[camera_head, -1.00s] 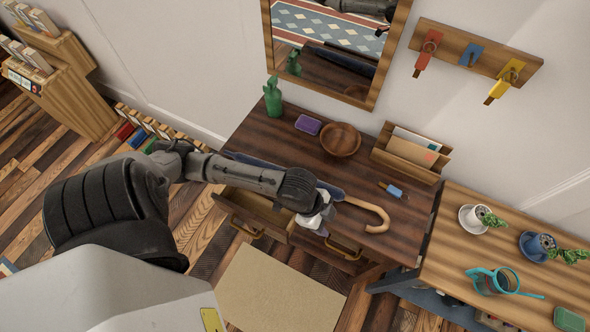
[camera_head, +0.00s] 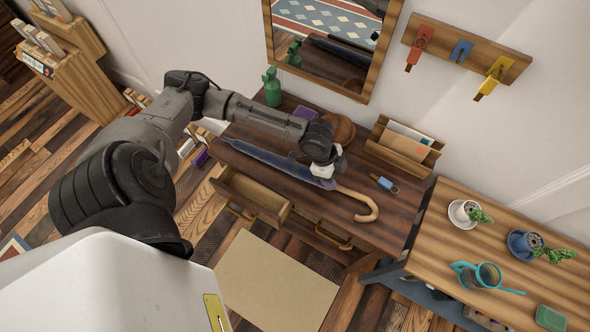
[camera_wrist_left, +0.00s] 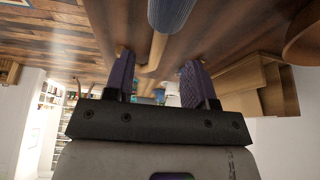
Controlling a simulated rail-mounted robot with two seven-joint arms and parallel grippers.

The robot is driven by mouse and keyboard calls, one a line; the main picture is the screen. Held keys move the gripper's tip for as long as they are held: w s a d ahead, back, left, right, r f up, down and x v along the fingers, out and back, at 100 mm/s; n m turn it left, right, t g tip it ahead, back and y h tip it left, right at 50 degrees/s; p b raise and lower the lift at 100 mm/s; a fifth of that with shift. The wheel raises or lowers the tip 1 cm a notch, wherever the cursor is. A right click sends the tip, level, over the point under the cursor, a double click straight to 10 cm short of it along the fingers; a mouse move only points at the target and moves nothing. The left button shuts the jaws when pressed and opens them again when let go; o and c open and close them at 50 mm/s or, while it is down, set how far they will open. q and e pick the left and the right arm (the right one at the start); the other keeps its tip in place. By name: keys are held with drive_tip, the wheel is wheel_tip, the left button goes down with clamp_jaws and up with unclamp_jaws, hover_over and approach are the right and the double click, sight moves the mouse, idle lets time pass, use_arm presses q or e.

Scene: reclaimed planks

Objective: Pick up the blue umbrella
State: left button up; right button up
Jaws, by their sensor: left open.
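The blue umbrella (camera_head: 275,165) lies closed across the dark wooden desk, its curved wooden handle (camera_head: 362,204) toward the right front. My left gripper (camera_head: 326,178) is open and just above the umbrella, near where the canopy meets the handle; it hides a small part there. In the left wrist view, the wooden shaft (camera_wrist_left: 157,50) lies in line with the gap between the two purple-padded fingers (camera_wrist_left: 156,58), with the end of the blue canopy (camera_wrist_left: 170,12) at the top. I cannot tell whether the fingers touch it. My right gripper is out of view.
A drawer (camera_head: 250,197) stands open in front. A side table (camera_head: 450,225) with plants and a watering can (camera_head: 480,275) is at right.

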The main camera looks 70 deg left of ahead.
sight(339, 186)
use_arm(q)
drive_tip(key=shift+b+x, duration=0.65)
drive_tip(key=shift+x, duration=2.75)
drive_tip(key=shift+w, duration=0.1)
drive_tip(key=shift+r, duration=0.1)
clamp_jaws()
